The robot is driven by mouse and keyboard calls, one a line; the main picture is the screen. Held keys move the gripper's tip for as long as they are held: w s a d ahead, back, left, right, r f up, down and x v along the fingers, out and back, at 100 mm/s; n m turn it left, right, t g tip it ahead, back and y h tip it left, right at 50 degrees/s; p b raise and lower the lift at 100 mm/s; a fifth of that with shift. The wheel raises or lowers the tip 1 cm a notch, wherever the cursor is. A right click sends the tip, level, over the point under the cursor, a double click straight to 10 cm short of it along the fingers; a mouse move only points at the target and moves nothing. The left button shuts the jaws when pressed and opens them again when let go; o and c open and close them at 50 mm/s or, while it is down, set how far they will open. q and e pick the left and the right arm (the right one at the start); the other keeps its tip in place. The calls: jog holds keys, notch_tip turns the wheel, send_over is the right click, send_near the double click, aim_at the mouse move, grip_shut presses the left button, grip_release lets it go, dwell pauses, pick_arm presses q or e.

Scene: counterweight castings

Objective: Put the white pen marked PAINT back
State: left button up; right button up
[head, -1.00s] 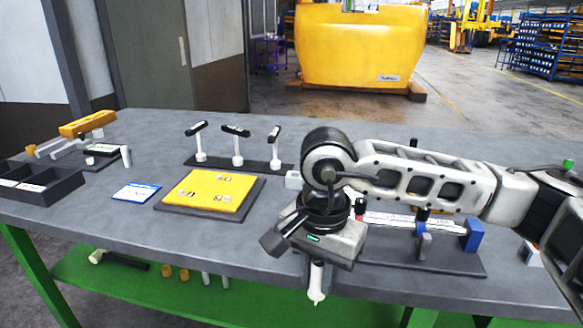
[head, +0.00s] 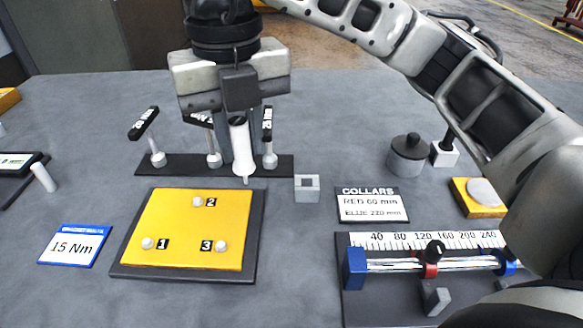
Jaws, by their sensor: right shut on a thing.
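My right gripper (head: 239,108) points down near the back middle of the table and is shut on a white pen (head: 242,150). The pen hangs upright, tip down, above the table between the yellow plate and the row of black-handled tools. Its PAINT mark cannot be read. A small grey square block (head: 307,188) with a socket in its top stands to the right of the pen, apart from it. My left gripper is not in view.
The yellow plate (head: 180,262) with numbered studs lies in front of the pen. Black-handled tools (head: 144,124) stand on a dark strip behind it. A COLLARS card (head: 372,205), a scale fixture (head: 354,268) and a grey knobbed weight (head: 407,158) are to the right.

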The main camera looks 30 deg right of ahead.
jog(key=w+d+f+p, duration=0.1)
jog(key=d+f, duration=0.3)
jog(key=w+d+f+p, duration=0.1)
jog(key=w+d+f, duration=0.1)
jog(key=d+f, duration=0.2)
jog(key=w+d+f+p, duration=0.1)
jog(key=d+f, duration=0.3)
jog(key=d, duration=0.1)
jog(key=shift+w, duration=0.2)
jog(key=shift+f, duration=0.4)
jog(key=shift+f+b, duration=0.3)
jog(key=shift+b, duration=0.05)
jog(key=o, duration=0.9)
jog(key=shift+r, duration=0.1)
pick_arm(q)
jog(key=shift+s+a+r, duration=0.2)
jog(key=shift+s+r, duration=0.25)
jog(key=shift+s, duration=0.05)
